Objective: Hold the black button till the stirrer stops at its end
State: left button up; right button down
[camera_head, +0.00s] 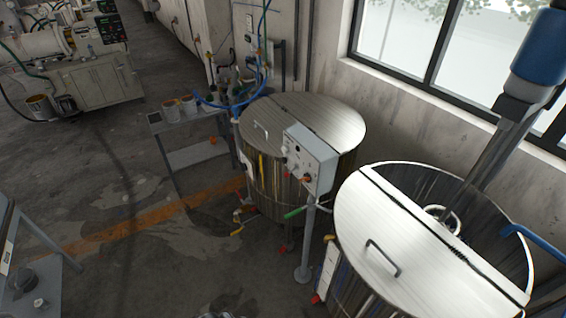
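A grey control box (311,160) stands on a post between two steel tanks. Its front carries several small knobs and buttons, one of them orange-red; they are too small for me to tell surely which is the black button. That tank's lid is half open, and a pale ring (441,214) shows inside; I cannot tell whether anything turns. Neither of my grippers is in view.
The closed left tank (335,122) stands behind the box, with hoses and valves around it. The post's round foot (303,274) is on the floor. A small trolley (196,157) with cans stands further left. The floor at centre left is clear. A grey stand (42,262) is at lower left.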

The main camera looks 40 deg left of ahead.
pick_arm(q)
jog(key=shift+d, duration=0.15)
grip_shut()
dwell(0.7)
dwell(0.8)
